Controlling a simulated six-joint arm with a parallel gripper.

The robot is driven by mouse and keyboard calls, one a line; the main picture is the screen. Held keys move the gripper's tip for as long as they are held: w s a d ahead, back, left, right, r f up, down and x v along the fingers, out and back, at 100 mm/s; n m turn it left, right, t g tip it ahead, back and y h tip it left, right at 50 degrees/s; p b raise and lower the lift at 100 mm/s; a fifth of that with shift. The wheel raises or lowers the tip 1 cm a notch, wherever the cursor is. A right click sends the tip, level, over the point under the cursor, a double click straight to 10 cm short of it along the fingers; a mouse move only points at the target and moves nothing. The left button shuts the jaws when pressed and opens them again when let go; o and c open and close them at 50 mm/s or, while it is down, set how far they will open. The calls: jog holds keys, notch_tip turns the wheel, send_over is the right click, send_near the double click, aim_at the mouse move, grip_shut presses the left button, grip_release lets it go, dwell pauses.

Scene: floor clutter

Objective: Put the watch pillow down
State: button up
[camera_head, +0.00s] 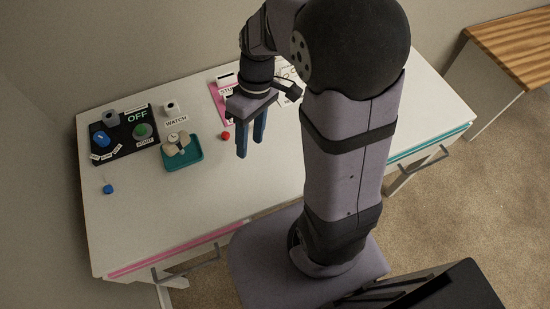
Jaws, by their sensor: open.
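A small beige pillow (178,149) with a pale round watch face (174,137) sits on a teal tray (196,158), left of the table's middle. The details of the pillow are too small to tell. My gripper (251,148) has two blue fingers pointing down with a gap between them. It is open and empty, to the right of the tray and apart from the pillow. Its exact height above the table cannot be told.
A black panel (120,148) reading OFF, with a blue and a green knob, lies at the left. A white WATCH label (176,121) is behind the tray. A red ball-like piece (225,136) is near my fingers. A blue piece (109,189) lies front left.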

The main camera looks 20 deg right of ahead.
jog(key=s+d+m, duration=0.1)
jog(key=s, duration=0.1)
jog(key=s+d+f+m+t+h, duration=0.1)
jog(key=s+m, duration=0.1)
jog(key=s+d+m+h, duration=0.1)
jog(key=s+m, duration=0.1)
jog(key=shift+f+t, duration=0.3)
jog(key=shift+s+d+f+m, duration=0.2)
jog(key=shift+s+d+m, duration=0.15)
jog(key=shift+m, duration=0.35)
jog(key=shift+a, duration=0.1)
notch_tip(320, 180, up, 9)
jog(key=p, duration=0.9)
